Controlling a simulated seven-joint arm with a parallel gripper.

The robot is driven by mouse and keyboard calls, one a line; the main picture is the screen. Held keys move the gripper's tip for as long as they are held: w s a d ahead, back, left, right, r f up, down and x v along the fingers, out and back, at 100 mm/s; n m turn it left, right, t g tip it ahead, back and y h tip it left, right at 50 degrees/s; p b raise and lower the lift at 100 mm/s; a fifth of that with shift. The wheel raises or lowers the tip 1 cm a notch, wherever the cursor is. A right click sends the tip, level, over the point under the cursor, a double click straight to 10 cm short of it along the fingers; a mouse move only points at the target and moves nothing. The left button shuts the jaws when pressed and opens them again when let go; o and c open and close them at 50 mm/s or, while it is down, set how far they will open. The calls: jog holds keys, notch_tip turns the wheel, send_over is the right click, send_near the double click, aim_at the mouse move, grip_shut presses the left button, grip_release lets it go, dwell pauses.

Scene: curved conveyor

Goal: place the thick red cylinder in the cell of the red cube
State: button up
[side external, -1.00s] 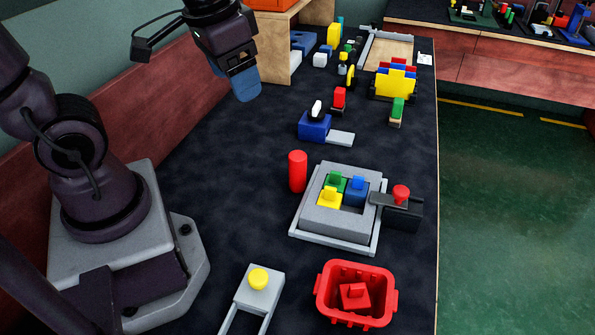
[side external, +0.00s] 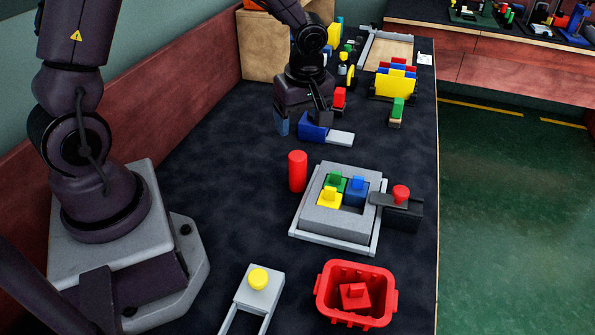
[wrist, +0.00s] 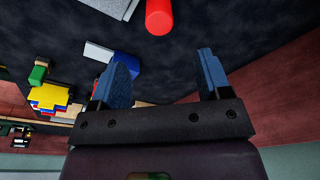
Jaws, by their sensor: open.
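The thick red cylinder (side external: 297,171) stands upright on the dark table, just left of the grey tray (side external: 317,219). It also shows at the top of the wrist view (wrist: 159,15), beyond my fingertips and partly cut off. A red cube with a handle (side external: 354,297) lies inside the red bin (side external: 330,309) at the front. The tray holds green (side external: 337,181), blue (side external: 357,188) and yellow (side external: 329,198) cubes; its front right cell looks empty. My gripper (side external: 300,122) is open and empty, behind the cylinder; its blue fingers show apart in the wrist view (wrist: 163,72).
A blue block (side external: 313,127) with a pale slab (side external: 341,138) is close to my gripper. A black block with a red knob (side external: 401,193) adjoins the tray's right side. A grey block with a yellow button (side external: 258,279) is in front. Table left of the cylinder is clear.

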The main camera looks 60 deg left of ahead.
aim_at(297, 155)
jog(key=f, duration=0.4)
jog(key=a+f, duration=0.1)
jog(key=f, duration=0.7)
jog(key=shift+a+f, duration=0.2)
jog(key=shift+a, duration=0.2)
jog(key=c, duration=1.1)
jog(key=shift+c, duration=0.2)
jog(key=shift+r, duration=0.1)
